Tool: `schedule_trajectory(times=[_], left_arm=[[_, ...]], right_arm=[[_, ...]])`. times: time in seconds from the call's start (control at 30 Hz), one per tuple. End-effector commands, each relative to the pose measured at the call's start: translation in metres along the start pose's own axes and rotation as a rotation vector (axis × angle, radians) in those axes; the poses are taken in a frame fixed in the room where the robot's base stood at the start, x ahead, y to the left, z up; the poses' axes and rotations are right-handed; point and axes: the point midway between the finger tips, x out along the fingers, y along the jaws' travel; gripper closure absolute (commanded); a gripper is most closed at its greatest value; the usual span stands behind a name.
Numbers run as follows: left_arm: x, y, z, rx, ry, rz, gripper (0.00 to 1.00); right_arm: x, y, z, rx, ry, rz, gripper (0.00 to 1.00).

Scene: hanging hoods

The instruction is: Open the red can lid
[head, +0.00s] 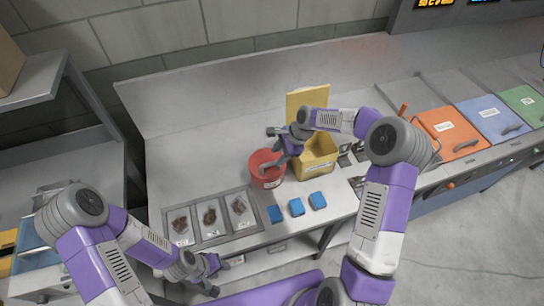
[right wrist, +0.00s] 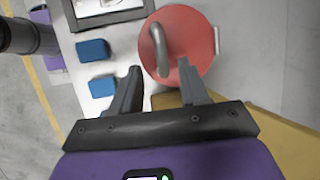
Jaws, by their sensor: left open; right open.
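The red can (head: 266,176) stands on the grey counter, with its red lid (right wrist: 190,38) on top. A grey curved handle (right wrist: 159,50) rises from the lid in the right wrist view. My right gripper (head: 280,146) is over the can from the right. In the right wrist view its jaws (right wrist: 160,82) are apart and empty, one fingertip overlapping the lid in the picture, the handle just beyond the gap. Whether they touch cannot be told. My left gripper (head: 210,278) is low in front of the counter, open, away from the can.
A yellow bin (head: 316,160) with its lid (head: 307,99) raised stands just right of the can. Several blue blocks (head: 297,207) lie in front. A tray with compartments (head: 211,219) is at left. Orange (head: 447,130), blue and green lids are farther right.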

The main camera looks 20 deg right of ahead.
Motion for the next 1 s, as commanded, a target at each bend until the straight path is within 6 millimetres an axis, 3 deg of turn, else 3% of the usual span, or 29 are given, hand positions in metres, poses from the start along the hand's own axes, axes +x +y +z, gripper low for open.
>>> schedule_trajectory(times=[0.3,0.67,0.97,1.0], left_arm=[[-0.005,0.002,0.000,0.000,0.001,0.000,0.57],[-0.005,0.002,0.000,0.000,0.001,0.000,0.57],[-0.005,0.002,0.000,0.000,0.001,0.000,0.57],[-0.005,0.002,0.000,0.000,0.001,0.000,0.57]], right_arm=[[0.046,0.000,0.001,-0.004,-0.001,0.001,0.56],[0.054,0.000,0.001,-0.004,0.000,-0.001,0.56],[0.053,0.000,0.001,-0.004,0.000,-0.001,0.99],[0.053,0.000,0.001,-0.004,0.000,-0.001,1.00]])
